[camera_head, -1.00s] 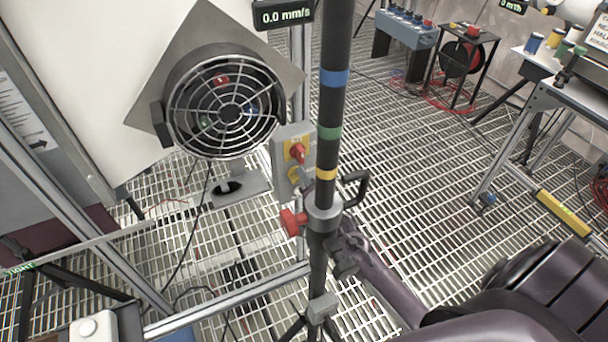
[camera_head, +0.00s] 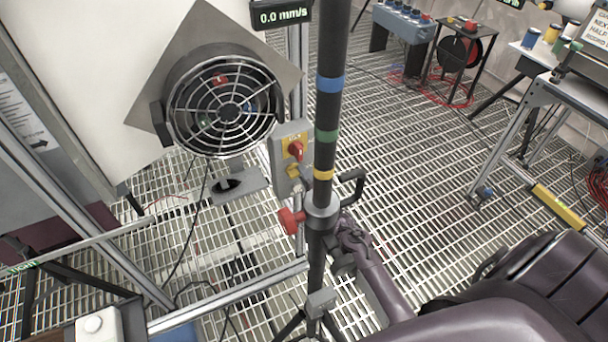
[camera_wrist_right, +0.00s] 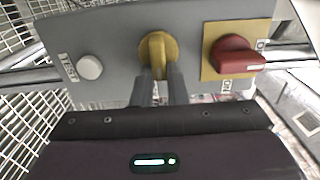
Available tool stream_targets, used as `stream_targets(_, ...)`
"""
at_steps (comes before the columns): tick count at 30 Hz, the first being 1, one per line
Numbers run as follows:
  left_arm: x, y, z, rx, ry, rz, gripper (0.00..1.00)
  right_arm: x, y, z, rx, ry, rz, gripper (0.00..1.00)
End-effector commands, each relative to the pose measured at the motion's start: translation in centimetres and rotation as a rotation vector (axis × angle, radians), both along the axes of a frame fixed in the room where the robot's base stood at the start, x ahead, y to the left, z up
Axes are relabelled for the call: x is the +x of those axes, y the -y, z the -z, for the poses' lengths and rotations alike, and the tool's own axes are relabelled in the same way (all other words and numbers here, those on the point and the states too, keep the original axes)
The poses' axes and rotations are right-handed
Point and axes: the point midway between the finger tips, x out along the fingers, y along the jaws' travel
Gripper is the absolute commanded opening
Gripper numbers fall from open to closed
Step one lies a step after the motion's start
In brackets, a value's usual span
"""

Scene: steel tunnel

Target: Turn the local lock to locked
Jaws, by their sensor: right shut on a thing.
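A grey control box (camera_head: 283,152) stands behind the dark pole. In the right wrist view the box (camera_wrist_right: 110,35) carries a yellow knob (camera_wrist_right: 157,46), a red rotary switch (camera_wrist_right: 233,55) on a yellow plate and a pale button (camera_wrist_right: 89,67) labelled TEST. My right gripper (camera_wrist_right: 161,84) is shut on the yellow knob, whose grip bar points down between the fingers. In the head view the red switch (camera_head: 296,150) shows, with part of the yellow knob (camera_head: 293,171) below it. My right gripper's fingers are hidden there behind the pole. I cannot read a lock label on the knob. My left gripper is out of view.
The pole (camera_head: 325,110), with coloured bands, a red knob (camera_head: 291,221) and a black handle (camera_head: 353,187), stands close in front of my right wrist. A round caged fan (camera_head: 225,105) is left of the box. Grating floor (camera_head: 420,165) is open to the right.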

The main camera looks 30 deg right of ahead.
Motion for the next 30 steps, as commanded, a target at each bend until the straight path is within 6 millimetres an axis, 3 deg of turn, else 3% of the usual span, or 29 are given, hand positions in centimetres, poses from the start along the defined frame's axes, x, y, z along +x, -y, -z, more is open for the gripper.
stream_targets(10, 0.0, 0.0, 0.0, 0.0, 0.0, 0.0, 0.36, 0.0, 0.1, 0.0, 0.003, -0.001, 0.003, 0.0)
stream_targets(11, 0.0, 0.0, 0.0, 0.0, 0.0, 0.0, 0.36, 0.0, 0.1, 0.0, 0.002, -0.001, 0.003, 0.17)
stream_targets(15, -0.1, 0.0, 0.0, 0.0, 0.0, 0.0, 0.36, 0.0, 0.1, 0.0, 0.002, -0.001, 0.002, 0.35)
stream_targets(24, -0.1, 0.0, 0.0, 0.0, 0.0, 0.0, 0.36, -0.2, 0.0, 0.1, 0.001, -0.001, 0.001, 0.35)
stream_targets(30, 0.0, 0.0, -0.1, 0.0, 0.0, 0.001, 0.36, -2.8, -0.1, 0.1, 0.001, -0.003, 0.003, 0.35)
